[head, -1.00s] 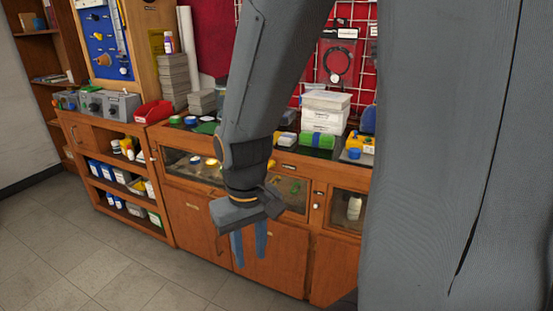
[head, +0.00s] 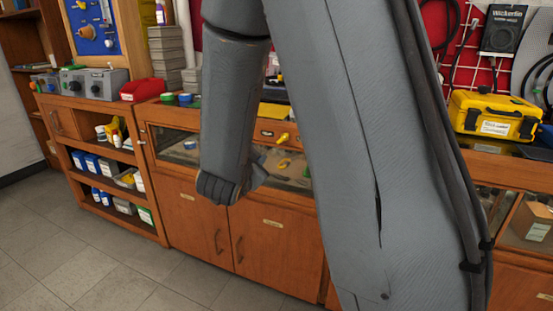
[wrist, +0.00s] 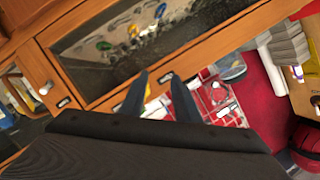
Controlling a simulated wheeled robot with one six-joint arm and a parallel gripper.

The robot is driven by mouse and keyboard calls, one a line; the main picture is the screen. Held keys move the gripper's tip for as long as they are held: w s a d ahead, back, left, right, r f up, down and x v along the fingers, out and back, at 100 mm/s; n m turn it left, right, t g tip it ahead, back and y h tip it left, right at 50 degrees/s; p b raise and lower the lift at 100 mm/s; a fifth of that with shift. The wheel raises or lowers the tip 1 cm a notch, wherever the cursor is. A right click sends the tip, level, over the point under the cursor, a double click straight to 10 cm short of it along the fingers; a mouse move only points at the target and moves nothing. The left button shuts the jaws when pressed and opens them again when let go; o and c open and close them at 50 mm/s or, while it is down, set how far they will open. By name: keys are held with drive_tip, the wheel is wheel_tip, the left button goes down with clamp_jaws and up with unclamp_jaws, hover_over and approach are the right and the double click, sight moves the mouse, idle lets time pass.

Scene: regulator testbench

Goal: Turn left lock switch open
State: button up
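A cabinet with a glazed front (head: 180,148) stands ahead. A small pale knob-like fitting (head: 140,143) sits at the left end of its glazed section; it is too small to read its position. In the wrist view, which is upside down, a silver knob (wrist: 46,87) sits on the post between two glass panes. I cannot tell which of these is the left lock switch. My gripper's two dark fingers (wrist: 158,75) are apart with nothing gripped, pointing toward the cabinet front. In the head view my arm hides the middle of the cabinet, and the fingers do not show.
Grey control boxes (head: 95,83) and a red bin (head: 143,89) stand on the left counter above open shelves. A yellow case (head: 495,115) is on the right counter. A small yellow thing (head: 281,138) shows beside my arm. The tiled floor (head: 90,262) at the left is clear.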

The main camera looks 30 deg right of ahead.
sight(281, 140)
drive_tip(key=w+d+m+h+b, duration=0.1)
drive_tip(key=d, duration=0.2)
drive_tip(key=w+d+m+h+b, duration=0.1)
drive_tip(key=d+h, duration=0.1)
drive_tip(key=d, duration=0.1)
drive_tip(key=d+m+h+b, duration=0.1)
drive_tip(key=d, duration=0.2)
drive_tip(key=shift+w+d+r+m+g+h, duration=0.3)
drive_tip(key=shift+w+r+g, duration=0.05)
drive_tip(key=shift+w+g, duration=0.05)
clamp_jaws()
